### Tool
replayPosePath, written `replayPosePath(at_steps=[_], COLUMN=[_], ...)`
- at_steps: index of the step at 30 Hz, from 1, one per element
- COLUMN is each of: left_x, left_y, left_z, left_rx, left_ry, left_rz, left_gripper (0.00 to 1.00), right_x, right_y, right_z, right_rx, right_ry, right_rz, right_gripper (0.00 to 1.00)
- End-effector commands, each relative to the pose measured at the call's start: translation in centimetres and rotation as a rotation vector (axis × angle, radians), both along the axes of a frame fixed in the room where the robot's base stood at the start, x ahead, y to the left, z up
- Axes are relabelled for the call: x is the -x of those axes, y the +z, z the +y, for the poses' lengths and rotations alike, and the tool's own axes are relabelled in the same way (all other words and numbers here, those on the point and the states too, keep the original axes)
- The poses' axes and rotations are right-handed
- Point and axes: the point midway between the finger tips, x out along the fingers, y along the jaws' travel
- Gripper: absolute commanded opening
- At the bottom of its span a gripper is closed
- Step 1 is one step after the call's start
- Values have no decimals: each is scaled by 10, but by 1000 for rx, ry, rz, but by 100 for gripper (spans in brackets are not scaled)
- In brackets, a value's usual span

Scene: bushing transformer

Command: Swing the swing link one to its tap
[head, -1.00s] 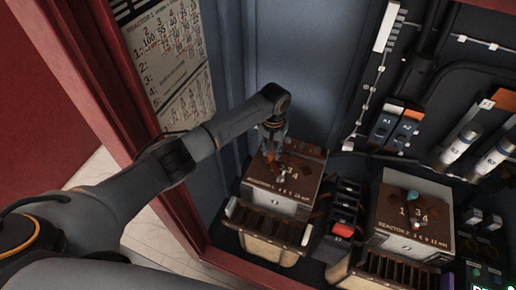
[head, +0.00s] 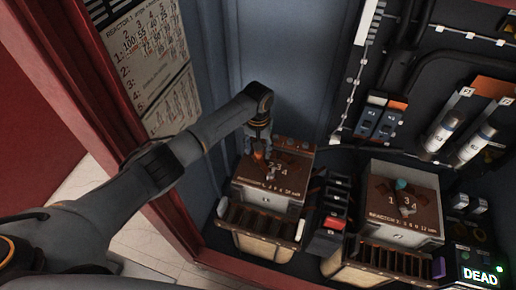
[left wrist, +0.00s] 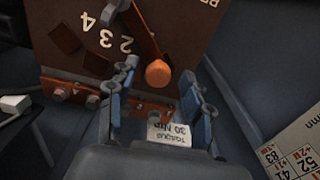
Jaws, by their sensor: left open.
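The left reactor box (head: 268,200) has a brown top with tap numbers 2, 3 and 4 showing. Its swing link (left wrist: 145,32) is a copper-coloured bar ending in an orange knob (left wrist: 158,73) in the left wrist view. My left gripper (head: 262,153) points down over this brown top. In the left wrist view its two blue-grey fingers (left wrist: 157,88) are open, one on each side of the knob's line. The knob shows between and just beyond the tips; I cannot tell whether they touch it. My right gripper is not in view.
A second reactor box (head: 403,235) with a teal knob (head: 401,185) stands to the right. Small dark modules (head: 332,215) stand between the boxes. A number chart (head: 148,55) hangs on the cabinet's left side. A display (head: 481,275) reads DEAD.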

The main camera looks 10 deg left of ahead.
Motion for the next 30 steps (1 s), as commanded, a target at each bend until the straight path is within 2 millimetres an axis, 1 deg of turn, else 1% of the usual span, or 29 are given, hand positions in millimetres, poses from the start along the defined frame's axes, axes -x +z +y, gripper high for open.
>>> replayPosePath(at_steps=[4, 7, 15, 18, 21, 25, 30], left_x=[-1, -1, -1, -1, -1, -1, 0], left_y=[6, 19, 76, 95, 108, 118, 120], left_z=[0, 0, 0, 0, 0, 0, 1], left_rx=[1, 2, 2, 2, 1, 1, 0], left_ry=[-1, 0, 0, 0, 0, 1, 1], left_rz=[-2, -4, -4, -4, -2, -1, 0], left_gripper=[50, 50, 50, 50, 50, 50, 50], right_x=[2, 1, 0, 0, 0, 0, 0], right_y=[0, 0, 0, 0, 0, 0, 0], right_z=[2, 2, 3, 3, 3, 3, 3], right_rx=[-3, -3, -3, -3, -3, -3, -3], right_ry=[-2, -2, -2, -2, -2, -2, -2], right_rz=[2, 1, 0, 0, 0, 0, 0], right_gripper=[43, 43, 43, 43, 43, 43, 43])
